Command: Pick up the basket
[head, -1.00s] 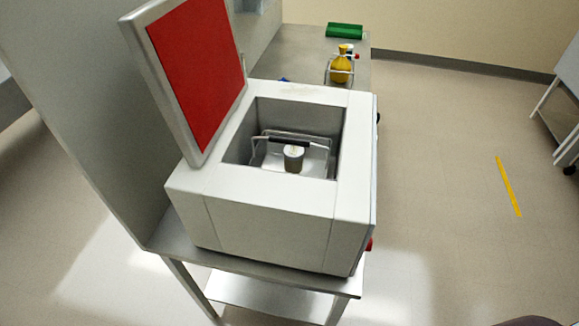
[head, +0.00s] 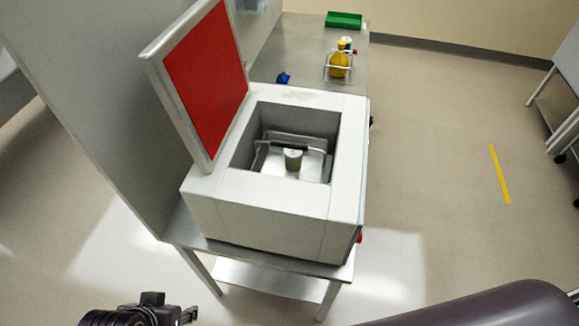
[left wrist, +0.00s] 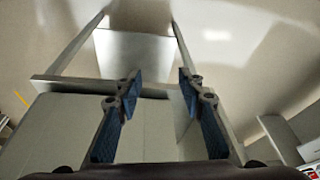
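The basket (head: 274,139) is a shallow metal tray with a raised wire handle and a dark grip bar. It sits down inside the open well of a white box-shaped device (head: 263,208), and a small grey container with a pale top (head: 293,160) stands in it. My left gripper (left wrist: 158,88) is open and empty in the left wrist view, its blue-padded fingers well apart. In the head view, dark parts of my left arm show at the bottom left edge, apart from the device and lower in the picture. My right gripper is not in view.
The device's red-lined lid (head: 207,75) stands open on the left, beside a grey wall panel. Behind on the metal bench (head: 290,45) are a yellow flask in a wire rack (head: 339,65), a blue item (head: 283,78) and a green tray (head: 344,20).

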